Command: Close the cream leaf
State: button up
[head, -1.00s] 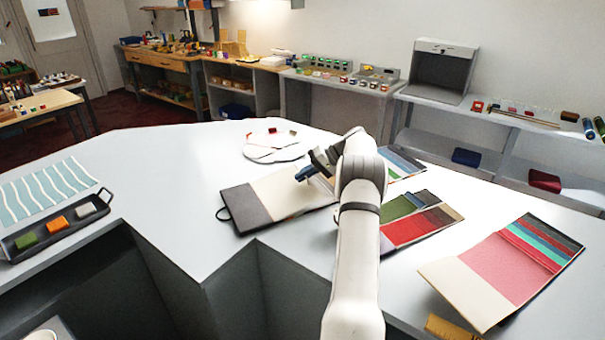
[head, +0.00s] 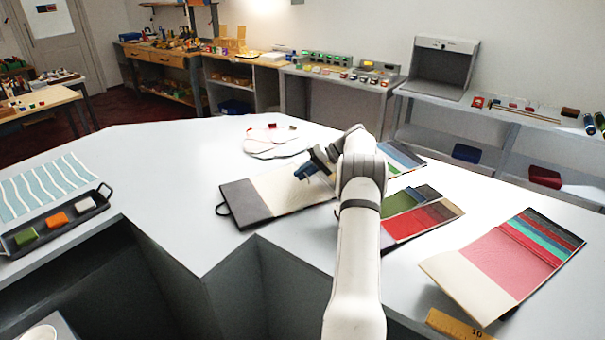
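A swatch book lies on the white counter in the middle, its dark grey panel (head: 245,203) to the left and its cream leaf (head: 283,192) to the right of that. The cream leaf looks nearly flat, and my arm hides its right end. My gripper (head: 304,172), with blue fingertips, is over the far part of the cream leaf. I cannot tell whether it touches the leaf, or whether the fingers are apart. Another swatch book at the right has a cream panel (head: 465,284) beside a pink one (head: 503,262).
A red and green swatch book (head: 412,218) lies just right of my arm. A dark tray (head: 62,232) with coloured blocks stands at the left. Pale round pieces (head: 268,143) lie beyond the cream leaf. The counter left of the grey panel is clear.

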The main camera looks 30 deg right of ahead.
aim_at(321, 183)
jog(key=b+v, duration=0.1)
jog(key=v, duration=0.6)
jog(key=shift+s+d+r, duration=0.15)
jog(key=shift+d+r, duration=0.05)
jog(key=shift+d, duration=0.15)
jog(key=shift+a+r, duration=0.2)
jog(key=shift+a, duration=0.1)
jog(key=s+a+r+g+h, duration=0.15)
jog(key=s+a+r, duration=0.35)
jog(key=a, duration=0.7)
jog(key=s+a+r+g+h, duration=0.1)
jog(key=s+a+r+h, duration=0.15)
jog(key=a+r, duration=0.7)
jog(key=s+a+f+h, duration=0.2)
jog(key=s+a+h, duration=0.1)
jog(key=s+a, duration=0.95)
jog(key=s+a+f+n+h, duration=0.1)
jog(key=s+a+f, duration=0.1)
jog(key=s, duration=0.6)
jog(key=s+a+f+n+h, duration=0.1)
jog(key=s+f, duration=0.3)
jog(key=s, duration=0.4)
jog(key=shift+a+f+n+t+h, duration=0.2)
jog(key=shift+a+n+t+h, duration=0.15)
jog(key=shift+a, duration=0.15)
